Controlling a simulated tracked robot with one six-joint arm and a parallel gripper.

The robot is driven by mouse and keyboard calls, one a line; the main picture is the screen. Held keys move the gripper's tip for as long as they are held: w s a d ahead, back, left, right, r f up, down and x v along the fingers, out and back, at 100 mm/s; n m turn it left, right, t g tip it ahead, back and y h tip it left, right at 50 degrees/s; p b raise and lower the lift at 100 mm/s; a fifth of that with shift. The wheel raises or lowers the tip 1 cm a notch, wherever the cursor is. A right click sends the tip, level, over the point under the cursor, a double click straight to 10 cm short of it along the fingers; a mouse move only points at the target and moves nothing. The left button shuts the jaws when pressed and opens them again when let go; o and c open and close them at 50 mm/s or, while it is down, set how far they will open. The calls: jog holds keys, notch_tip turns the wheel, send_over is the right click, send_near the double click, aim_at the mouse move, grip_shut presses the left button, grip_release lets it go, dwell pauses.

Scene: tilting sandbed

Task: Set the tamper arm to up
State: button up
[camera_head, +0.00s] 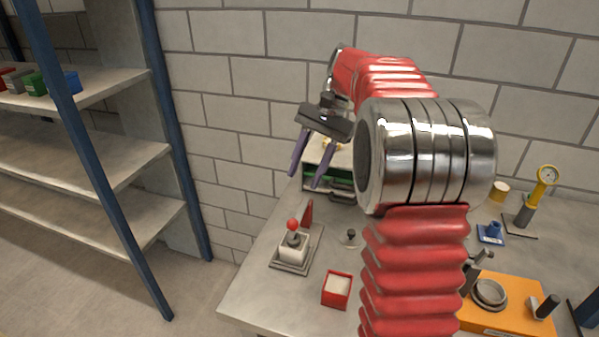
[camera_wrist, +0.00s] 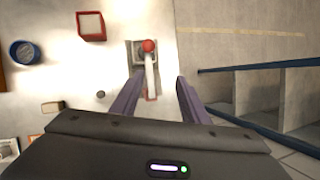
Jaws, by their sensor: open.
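A small fixture with a red ball knob (camera_head: 292,225) on a white block (camera_head: 293,247) and grey base plate (camera_head: 276,264) stands at the table's left side. A red upright piece (camera_head: 306,214) rises behind the block. This looks like the tamper, but I cannot tell for sure how its arm is set. In the wrist view the red ball (camera_wrist: 149,46) is just beyond the fingertips, with a pale bar (camera_wrist: 151,74) running from it between the fingers. My gripper (camera_head: 305,180) is open and empty, above and behind the fixture; its purple fingers also show in the wrist view (camera_wrist: 160,77).
A red open box (camera_head: 337,290) and a small grey knob (camera_head: 349,237) are right of the fixture. An orange unit (camera_head: 510,312), a blue holder (camera_head: 491,234) and a yellow gauge (camera_head: 546,175) are at the right. Blue-posted shelves (camera_head: 110,180) stand left, beyond a floor gap.

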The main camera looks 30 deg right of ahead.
jog(key=s+v, duration=0.1)
jog(key=v, duration=1)
jog(key=shift+w+r, duration=0.45)
jog(key=shift+w, duration=0.05)
jog(key=shift+d, duration=0.15)
jog(key=shift+w, duration=0.1)
dwell(0.3)
